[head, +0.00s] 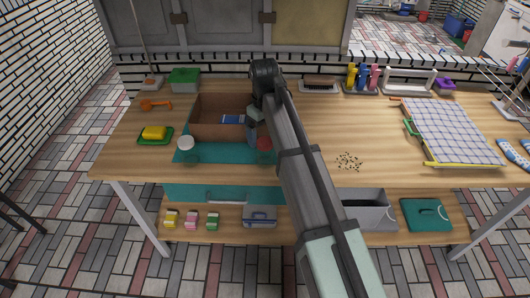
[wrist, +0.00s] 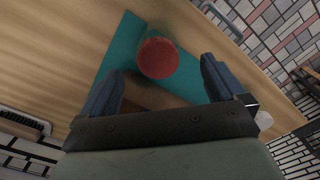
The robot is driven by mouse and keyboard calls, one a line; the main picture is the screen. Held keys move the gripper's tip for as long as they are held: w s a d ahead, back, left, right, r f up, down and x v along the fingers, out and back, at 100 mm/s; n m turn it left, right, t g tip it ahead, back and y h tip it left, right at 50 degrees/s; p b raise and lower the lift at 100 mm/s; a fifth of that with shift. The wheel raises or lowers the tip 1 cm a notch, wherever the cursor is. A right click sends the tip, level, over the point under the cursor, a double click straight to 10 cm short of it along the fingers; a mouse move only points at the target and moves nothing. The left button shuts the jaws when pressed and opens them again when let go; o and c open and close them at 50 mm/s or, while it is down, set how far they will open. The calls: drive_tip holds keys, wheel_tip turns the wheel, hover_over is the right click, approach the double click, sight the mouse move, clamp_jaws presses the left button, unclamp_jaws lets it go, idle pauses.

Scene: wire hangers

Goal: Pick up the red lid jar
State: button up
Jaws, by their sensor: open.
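The red lid jar (wrist: 158,57) stands on the teal mat (wrist: 122,45) in the wrist view, seen from above with its round red lid uppermost. My gripper (wrist: 160,80) is open, with one blue finger on each side of the view. The jar lies ahead of the gap between the fingers, apart from both. In the head view the red lid (head: 264,144) shows beside my gripper (head: 253,134), partly hidden by my arm.
A white-lidded jar (head: 185,143) stands at the mat's left. A yellow sponge on a green tray (head: 154,133) is further left. A checked cloth rack (head: 450,130) stands right.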

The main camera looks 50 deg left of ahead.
sight(265, 142)
drive_tip(key=shift+w+f, duration=0.1)
drive_tip(key=shift+f, duration=3.65)
drive_tip(key=c, duration=1.2)
drive_tip(key=shift+c, duration=0.2)
wheel_tip(265, 142, up, 9)
drive_tip(key=shift+r, duration=0.4)
drive_tip(key=shift+w+a+r, duration=0.25)
drive_tip(key=shift+a+r, duration=0.1)
drive_tip(key=shift+r, duration=0.1)
drive_tip(key=w+a+r, duration=0.3)
drive_tip(key=w+a, duration=0.8)
drive_tip(key=a, duration=0.3)
drive_tip(key=shift+a, duration=0.4)
